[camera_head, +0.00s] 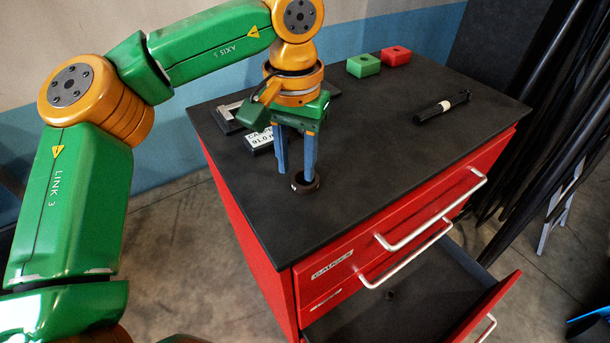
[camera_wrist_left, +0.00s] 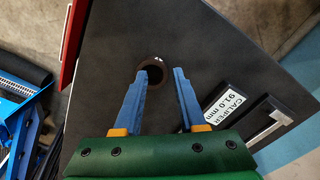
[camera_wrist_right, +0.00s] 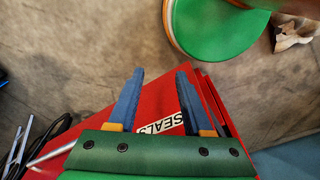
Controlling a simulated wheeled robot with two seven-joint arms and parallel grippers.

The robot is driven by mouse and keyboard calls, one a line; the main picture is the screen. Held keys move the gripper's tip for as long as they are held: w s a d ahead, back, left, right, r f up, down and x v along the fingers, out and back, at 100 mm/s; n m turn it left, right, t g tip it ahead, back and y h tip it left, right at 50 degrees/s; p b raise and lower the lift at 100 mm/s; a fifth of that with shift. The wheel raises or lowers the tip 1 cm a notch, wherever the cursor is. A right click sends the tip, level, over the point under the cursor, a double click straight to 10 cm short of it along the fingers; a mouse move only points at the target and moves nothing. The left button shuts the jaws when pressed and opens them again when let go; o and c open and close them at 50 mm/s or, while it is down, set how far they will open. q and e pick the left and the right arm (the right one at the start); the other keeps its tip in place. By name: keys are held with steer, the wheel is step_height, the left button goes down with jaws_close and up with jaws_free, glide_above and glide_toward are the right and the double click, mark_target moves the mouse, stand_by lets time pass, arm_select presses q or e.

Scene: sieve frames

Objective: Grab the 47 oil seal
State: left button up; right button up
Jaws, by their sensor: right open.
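A small dark brown ring, the oil seal (camera_head: 305,184), lies on the black cabinet top, with a small white mark on its rim. Its size cannot be read. It also shows in the left wrist view (camera_wrist_left: 158,67). My left gripper (camera_head: 296,176) points down at it with its blue fingers apart and nothing held between them. One fingertip overlaps the ring in both views; I cannot tell whether it touches the ring. My right gripper (camera_wrist_right: 160,72) is open and empty, above a red surface with a SEALS label (camera_wrist_right: 162,123); it is out of the head view.
A caliper display (camera_wrist_left: 229,104) reading 91.0 mm lies beside the caliper (camera_wrist_left: 270,125). A green block (camera_head: 363,66), a red block (camera_head: 396,56) and a black rod-like tool (camera_head: 441,106) are farther back. A lower drawer (camera_head: 400,300) stands open. The cabinet top's middle right is clear.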

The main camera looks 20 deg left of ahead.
arm_select(q)
steer(key=shift+f, duration=0.7)
steer(key=shift+s+a+f, duration=0.1)
steer(key=shift+a+f, duration=0.1)
steer(key=shift+f, duration=0.05)
steer(key=shift+w+a+f, duration=0.2)
steer(key=shift+w+a, duration=0.05)
steer(key=shift+w, duration=0.1)
steer(key=shift+w+d, duration=0.15)
jaws_close()
steer(key=shift+s+r, duration=0.1)
steer(key=shift+s, duration=0.1)
steer(key=shift+w+r, duration=0.1)
